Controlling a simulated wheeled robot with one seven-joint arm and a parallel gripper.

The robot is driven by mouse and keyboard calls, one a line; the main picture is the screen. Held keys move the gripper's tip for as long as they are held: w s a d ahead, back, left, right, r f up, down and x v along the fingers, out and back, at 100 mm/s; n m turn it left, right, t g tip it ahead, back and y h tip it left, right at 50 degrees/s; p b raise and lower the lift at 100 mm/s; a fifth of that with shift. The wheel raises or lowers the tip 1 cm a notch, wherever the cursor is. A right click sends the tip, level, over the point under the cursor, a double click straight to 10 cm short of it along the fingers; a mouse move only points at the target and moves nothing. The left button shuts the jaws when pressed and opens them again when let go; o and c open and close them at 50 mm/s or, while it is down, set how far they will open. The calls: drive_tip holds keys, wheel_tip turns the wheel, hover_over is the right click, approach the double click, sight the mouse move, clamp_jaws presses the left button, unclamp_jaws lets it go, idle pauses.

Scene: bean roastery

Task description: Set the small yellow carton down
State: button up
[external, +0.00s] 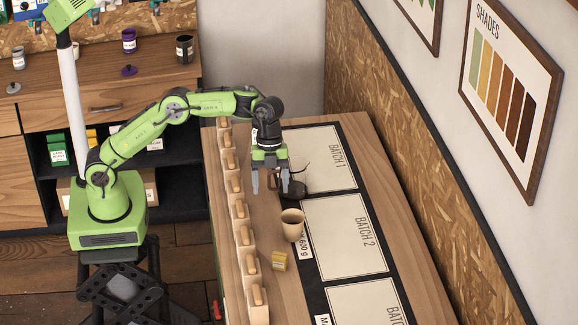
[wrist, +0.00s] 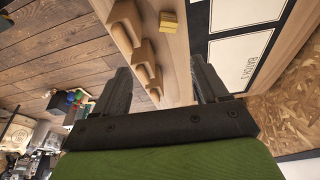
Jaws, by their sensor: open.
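My gripper (external: 270,189) is open and empty, pointing down over the far part of the counter. It is well apart from the carton, with the cup standing between them in the external view. In the wrist view my gripper (wrist: 163,80) has nothing between its fingers.
A dark object with a thin curved part (external: 296,187) sits beside my gripper, partly hidden. Pale batch panels, including the Batch 2 panel (external: 343,235), lie along the counter's right side. A chipboard wall (external: 420,140) borders it.

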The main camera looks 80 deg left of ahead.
drive_tip(key=s+a+r+n+t+y, duration=0.1)
drive_tip(key=s+a+r+n+t, duration=0.1)
drive_tip(key=s+a+r+n, duration=0.45)
drive_tip(key=s+a+r+n+t+y, duration=0.1)
drive_tip(key=s+a+r+n, duration=0.25)
drive_tip(key=s, duration=0.55)
drive_tip(key=s+a+f+n+t, duration=0.1)
drive_tip(key=s+a+f+n, duration=0.1)
drive_tip(key=s, duration=0.3)
drive_tip(key=s+a+f+n+t+y, duration=0.1)
drive_tip(key=s+a+n, duration=0.2)
drive_tip(key=s, duration=0.3)
drive_tip(key=s+a+f+n+t, duration=0.1)
drive_tip(key=s+a+f+n, duration=0.1)
drive_tip(key=s, duration=0.3)
drive_tip(key=shift+s+a+f+n, duration=0.35)
drive_tip(key=shift+a+n, duration=0.2)
drive_tip(key=shift+n, duration=0.35)
drive_tip(key=shift+r, duration=0.1)
